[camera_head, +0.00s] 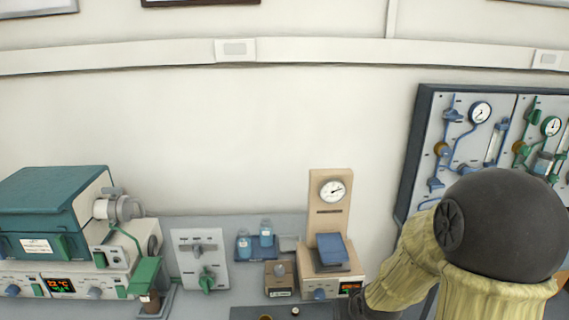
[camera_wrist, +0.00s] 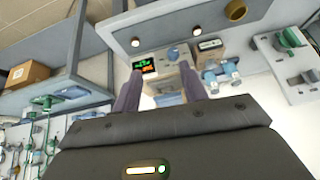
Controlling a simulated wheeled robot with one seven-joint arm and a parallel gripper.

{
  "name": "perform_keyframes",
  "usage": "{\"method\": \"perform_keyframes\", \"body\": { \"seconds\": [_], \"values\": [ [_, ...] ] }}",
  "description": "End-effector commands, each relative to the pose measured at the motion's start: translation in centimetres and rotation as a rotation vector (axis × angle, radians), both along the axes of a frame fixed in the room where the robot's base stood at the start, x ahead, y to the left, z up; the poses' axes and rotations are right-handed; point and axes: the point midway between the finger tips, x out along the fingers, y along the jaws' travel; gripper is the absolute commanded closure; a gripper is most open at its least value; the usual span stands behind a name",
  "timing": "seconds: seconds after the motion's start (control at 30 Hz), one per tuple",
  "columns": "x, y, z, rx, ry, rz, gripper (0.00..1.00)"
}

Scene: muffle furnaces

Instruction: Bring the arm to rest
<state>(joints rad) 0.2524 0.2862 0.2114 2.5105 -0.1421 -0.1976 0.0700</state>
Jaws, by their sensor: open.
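My arm fills the lower right of the head view, with a dark round joint (camera_head: 505,225) and pale yellow sleeve-like covers. It stands in front of the right wall panel. My gripper (camera_wrist: 160,84) shows in the wrist view with its two dark fingers apart and nothing visible between them. Beyond the fingers is the bench instrument with a lit display (camera_wrist: 145,66). In the head view that instrument has a tan column and a dial (camera_head: 333,191). In that view the fingers cannot be made out.
A teal-topped furnace (camera_head: 50,200) stands at the left of the bench. A switch panel (camera_head: 200,258) and a blue tray with blue bottles (camera_head: 266,234) stand mid-bench. A gauge panel (camera_head: 465,140) hangs at right. The wrist view shows a cardboard box (camera_wrist: 28,74) on a shelf.

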Motion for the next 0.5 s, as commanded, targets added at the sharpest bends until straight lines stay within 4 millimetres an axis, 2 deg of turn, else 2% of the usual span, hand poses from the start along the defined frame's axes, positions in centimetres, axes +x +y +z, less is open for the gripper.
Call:
{"method": "perform_keyframes", "body": {
  "seconds": [0.03, 0.2, 0.33, 0.5],
  "values": [
    [-1.3, 0.2, 2.5, -0.024, 0.037, 0.004, 0.57],
    [-6.5, 0.6, 6.7, -0.060, 0.198, -0.004, 0.57],
    [-9.5, 0.8, 8.6, -0.055, 0.285, -0.011, 0.57],
    [-10.7, 0.8, 8.9, -0.050, 0.322, -0.016, 0.57]
  ]
}}
